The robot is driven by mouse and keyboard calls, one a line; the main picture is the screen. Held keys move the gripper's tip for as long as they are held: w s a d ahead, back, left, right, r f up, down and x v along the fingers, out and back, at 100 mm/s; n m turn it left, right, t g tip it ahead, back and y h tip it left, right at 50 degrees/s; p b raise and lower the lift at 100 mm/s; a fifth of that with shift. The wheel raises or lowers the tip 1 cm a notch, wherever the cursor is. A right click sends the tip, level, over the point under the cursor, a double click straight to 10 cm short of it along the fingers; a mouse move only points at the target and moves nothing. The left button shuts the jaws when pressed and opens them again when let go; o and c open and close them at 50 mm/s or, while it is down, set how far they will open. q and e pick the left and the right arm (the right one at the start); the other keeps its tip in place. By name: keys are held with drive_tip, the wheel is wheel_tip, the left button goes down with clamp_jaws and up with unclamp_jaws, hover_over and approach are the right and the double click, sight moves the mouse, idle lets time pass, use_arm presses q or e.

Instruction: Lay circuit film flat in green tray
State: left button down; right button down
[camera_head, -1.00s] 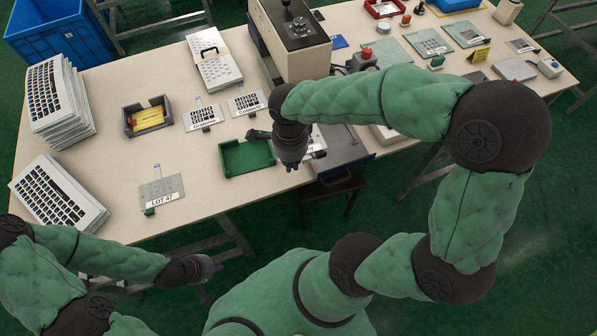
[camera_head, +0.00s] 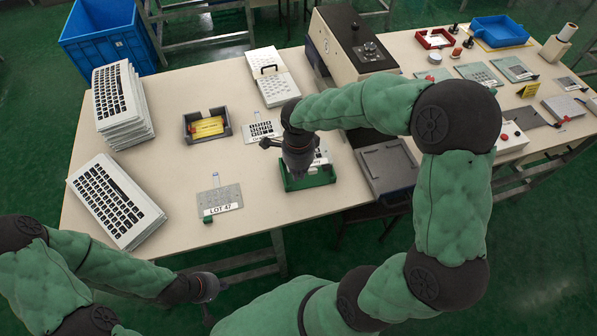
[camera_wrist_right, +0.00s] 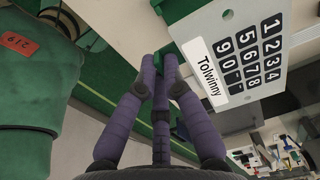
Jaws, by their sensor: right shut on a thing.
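The green tray (camera_head: 290,184) lies on the bench near its front edge, partly hidden by my right gripper. My right gripper (camera_head: 299,172) is over it, fingers pointing down. In the right wrist view my purple fingers (camera_wrist_right: 165,68) are shut on the circuit film (camera_wrist_right: 233,62), near its edge. The film is pale grey with black number keys and a white label reading "Tolwinny". In the head view it shows in part (camera_head: 321,158), right of the gripper. Whether it touches the tray cannot be told. My left gripper (camera_head: 210,288) hangs in front of the bench, away from everything; its fingers are unclear.
Another keypad film (camera_head: 262,130) lies behind the tray. A grey plate marked LOT 47 (camera_head: 218,198) lies to its left. A dark box with yellow cards (camera_head: 208,127) stands further back. A grey machine (camera_head: 388,165) stands close on the tray's right.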

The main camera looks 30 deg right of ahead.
sight(298, 193)
drive_tip(key=shift+f+b, duration=3.6)
drive_tip(key=shift+f, duration=0.5)
drive_tip(key=shift+f+b, duration=0.35)
drive_tip(key=c, duration=1.3)
unclamp_jaws()
drive_tip(key=shift+r, duration=0.1)
wheel_tip(298, 193, up, 12)
drive_tip(key=shift+f, duration=0.1)
